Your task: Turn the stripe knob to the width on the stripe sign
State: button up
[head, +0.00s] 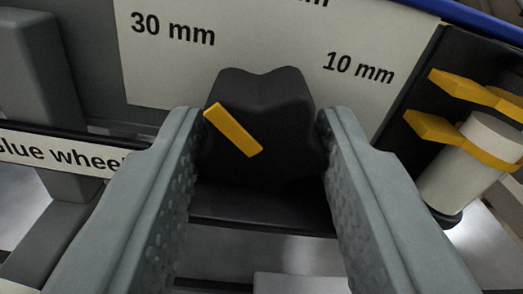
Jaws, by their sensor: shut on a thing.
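The stripe knob (281,110) is a black lobed knob in the middle of the head view, with a yellow pointer bar (233,131) on its face. The bar slants, with its upper end to the left, on the side of the "30 mm" mark. My gripper (263,135) has its two grey fingers on either side of the knob and is shut on it. The dial plate (270,45) behind the knob reads "30 mm" at the left and "10 mm" at the right. A third mark at the top is cut off by the frame edge. I see no stripe sign that gives a width.
A sign reading "lue wheel", partly cut off, (60,152) is at the left. A pale cylinder (470,165) with yellow clips (460,140) stands at the right, close to my right finger. A blue bar (470,18) crosses the top right corner.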

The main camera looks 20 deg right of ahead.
jog(key=m, duration=0.5)
jog(key=shift+a+m, duration=0.15)
jog(key=shift+m, duration=2.25)
jog(key=o, duration=1)
jog(key=shift+s+a, duration=0.1)
jog(key=v, duration=1.7)
